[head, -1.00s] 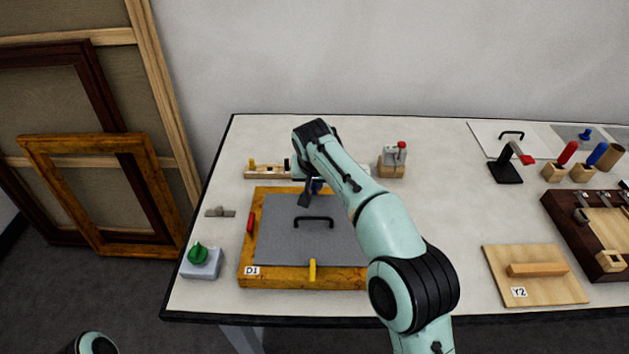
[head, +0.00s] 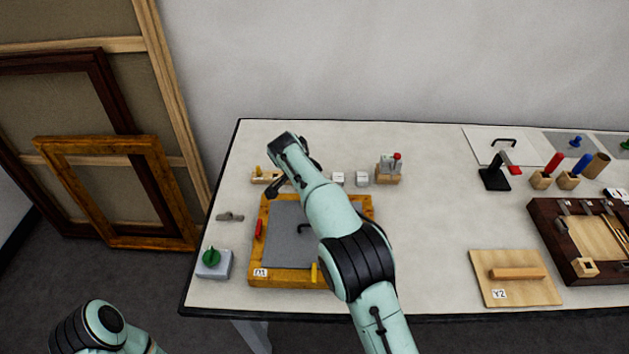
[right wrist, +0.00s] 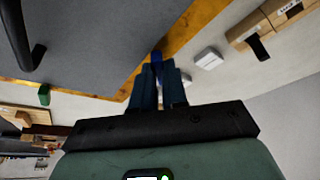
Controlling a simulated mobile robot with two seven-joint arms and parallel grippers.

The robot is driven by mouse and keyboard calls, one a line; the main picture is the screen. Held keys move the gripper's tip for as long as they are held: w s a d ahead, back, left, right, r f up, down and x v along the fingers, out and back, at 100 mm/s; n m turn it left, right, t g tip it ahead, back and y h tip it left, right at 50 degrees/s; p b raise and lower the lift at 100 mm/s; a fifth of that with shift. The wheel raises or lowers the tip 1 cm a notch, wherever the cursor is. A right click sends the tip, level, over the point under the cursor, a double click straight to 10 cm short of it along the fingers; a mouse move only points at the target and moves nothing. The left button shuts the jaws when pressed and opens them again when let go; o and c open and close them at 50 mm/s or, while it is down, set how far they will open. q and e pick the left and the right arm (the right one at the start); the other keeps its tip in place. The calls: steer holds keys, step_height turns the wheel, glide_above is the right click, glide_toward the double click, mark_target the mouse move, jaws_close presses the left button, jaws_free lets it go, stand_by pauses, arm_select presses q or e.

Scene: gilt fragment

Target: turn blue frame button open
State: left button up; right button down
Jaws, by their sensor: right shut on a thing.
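The blue frame button (right wrist: 157,57) sits on the gilt wooden frame (right wrist: 188,26) at the edge of the grey panel (right wrist: 95,45). My right gripper (right wrist: 158,70) is shut on the blue button, its dark fingers on either side of it. In the head view the gilt frame (head: 262,277) lies on the table with the grey panel (head: 285,245) inside it. A red button (head: 258,229) and a yellow button (head: 314,272) show on its left and front sides. My right arm hides the blue button there. Only a link of my left arm shows; its gripper is out of view.
A wooden block rack (head: 265,177) and small white blocks (head: 338,178) stand behind the frame. A grey box with a green knob (head: 212,258) stands left of it. A board marked Y2 (head: 520,278) lies to the right, with clear table between.

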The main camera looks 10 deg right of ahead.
steer(key=m+p, duration=0.1)
steer(key=m, duration=0.1)
steer(key=m+g+p, duration=0.1)
steer(key=p, duration=0.1)
steer(key=w+m+g+p, duration=0.1)
steer(key=m, duration=0.1)
steer(key=shift+a+r+m+h, duration=0.1)
steer(key=shift+r+m+h, duration=0.2)
steer(key=shift+r+h, duration=0.1)
steer(key=shift+f+m+g+p, duration=0.25)
steer(key=shift+m+p, duration=0.2)
steer(key=shift+m, duration=0.25)
arm_select(q)
steer(key=w+r+t, duration=0.1)
steer(key=w+r, duration=0.6)
steer(key=shift+r, duration=0.3)
arm_select(e)
steer(key=shift+m+g, duration=0.35)
steer(key=shift+m, duration=0.55)
steer(key=c, duration=1.2)
jaws_free()
steer(key=shift+o, duration=0.2)
